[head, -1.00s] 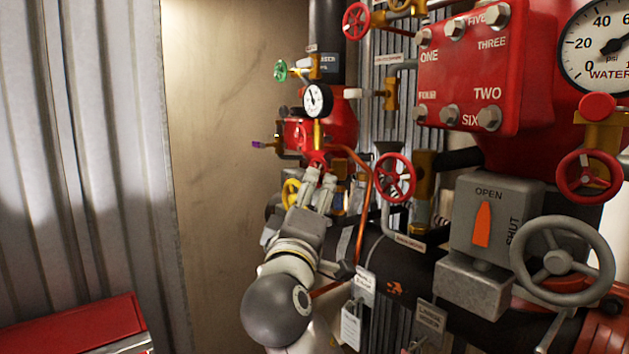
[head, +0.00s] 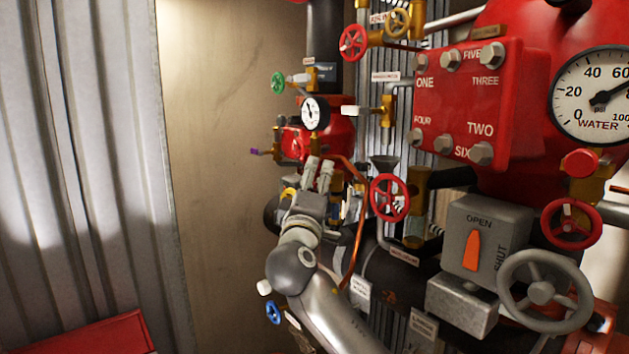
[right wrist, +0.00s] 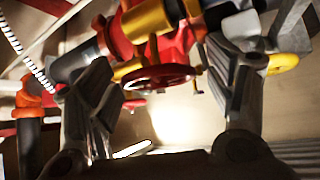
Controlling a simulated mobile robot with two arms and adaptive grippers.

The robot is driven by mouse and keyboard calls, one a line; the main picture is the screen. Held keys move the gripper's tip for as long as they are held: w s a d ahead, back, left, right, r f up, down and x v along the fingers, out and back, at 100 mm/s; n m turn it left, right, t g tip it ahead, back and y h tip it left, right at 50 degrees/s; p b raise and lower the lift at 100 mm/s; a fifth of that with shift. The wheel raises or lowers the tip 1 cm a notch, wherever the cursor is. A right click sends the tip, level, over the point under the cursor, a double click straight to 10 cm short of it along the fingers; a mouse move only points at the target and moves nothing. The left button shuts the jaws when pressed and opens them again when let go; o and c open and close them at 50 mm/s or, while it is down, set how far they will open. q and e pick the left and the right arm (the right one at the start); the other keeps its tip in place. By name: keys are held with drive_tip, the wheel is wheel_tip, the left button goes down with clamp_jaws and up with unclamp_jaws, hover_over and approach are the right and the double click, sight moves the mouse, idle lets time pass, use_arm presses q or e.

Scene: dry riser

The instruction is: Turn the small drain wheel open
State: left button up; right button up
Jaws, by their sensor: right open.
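A small red wheel (right wrist: 158,77) shows in the right wrist view, below a yellow and red valve body. It sits between the two fingers of my right gripper (right wrist: 160,95), with a gap on both sides. In the head view my right gripper (head: 318,174) is open, just below the red valve body (head: 335,138) and the small gauge (head: 315,113). There it hides the small red wheel. No readable label marks which wheel is the drain wheel. My left gripper is not in view.
A copper pipe (head: 362,215) runs close to the right of my gripper. A yellow handle (right wrist: 283,63) is beside one finger. A larger red wheel (head: 390,198) and a grey handwheel (head: 541,291) stand further right. A blue wheel (head: 273,312) is below. Left of the gripper is open space.

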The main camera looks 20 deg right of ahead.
drive_tip(key=c, duration=1.1)
drive_tip(key=shift+o, duration=0.2)
drive_tip(key=shift+n+y+p, duration=0.3)
drive_tip(key=shift+p, duration=0.1)
drive_tip(key=shift+r+n+g+y+p, duration=0.1)
drive_tip(key=shift+n+g+y+p, duration=0.2)
drive_tip(key=shift+n+g, duration=0.2)
drive_tip(key=shift+n+g+y, duration=0.7)
drive_tip(key=shift+n+g, duration=0.8)
drive_tip(key=shift+n, duration=0.2)
drive_tip(key=shift+f, duration=0.2)
drive_tip(key=o, duration=1)
drive_tip(key=shift+o, duration=0.3)
